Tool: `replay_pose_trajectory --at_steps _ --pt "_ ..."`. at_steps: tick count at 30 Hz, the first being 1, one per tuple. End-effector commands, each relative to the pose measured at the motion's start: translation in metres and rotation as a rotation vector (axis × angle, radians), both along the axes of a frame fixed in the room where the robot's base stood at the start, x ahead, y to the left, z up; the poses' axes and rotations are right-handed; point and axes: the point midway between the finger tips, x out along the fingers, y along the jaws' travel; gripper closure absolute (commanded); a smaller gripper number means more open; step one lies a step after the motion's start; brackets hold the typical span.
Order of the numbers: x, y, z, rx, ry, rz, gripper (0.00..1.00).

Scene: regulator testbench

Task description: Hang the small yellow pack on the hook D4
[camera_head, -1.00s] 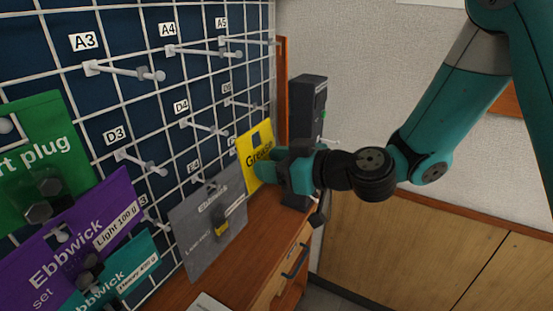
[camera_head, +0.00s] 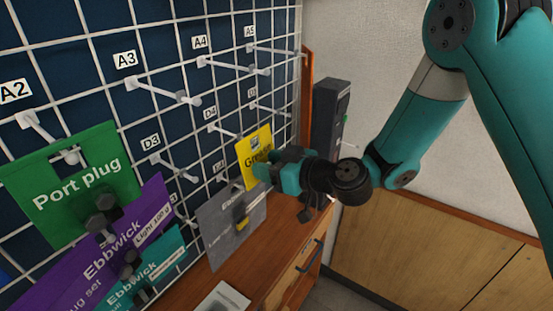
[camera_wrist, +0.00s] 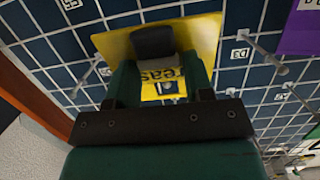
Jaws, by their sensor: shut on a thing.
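The small yellow pack (camera_head: 256,158) is held upright in front of the grid wall, with a slot near its top edge. My gripper (camera_head: 276,172) is shut on its lower part. Hook D4 (camera_head: 223,130), a white rod under the D4 label (camera_head: 210,112), points toward the pack. Its far end meets the pack's left edge in this view and is hidden; I cannot tell if it is in the slot. In the wrist view the yellow pack (camera_wrist: 204,38) shows upside down beyond the gripper fingers (camera_wrist: 160,75) and hides the D4 area.
Hook D3 (camera_head: 172,166) and hook D5 (camera_head: 270,110) stick out on either side. A grey pack (camera_head: 225,225) hangs below, left of my gripper. Green (camera_head: 75,190), purple (camera_head: 120,240) and teal packs hang at left. A dark device (camera_head: 328,115) stands at right above the wooden bench (camera_head: 270,245).

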Motion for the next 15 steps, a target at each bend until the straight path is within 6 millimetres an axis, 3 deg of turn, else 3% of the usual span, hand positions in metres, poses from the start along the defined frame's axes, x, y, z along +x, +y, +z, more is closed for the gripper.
replay_pose_trajectory --at_steps 10,15 --pt "0.012 0.015 0.002 -0.001 -0.001 0.000 0.77" --pt "0.017 0.022 -0.006 0.000 -0.003 0.001 0.77"
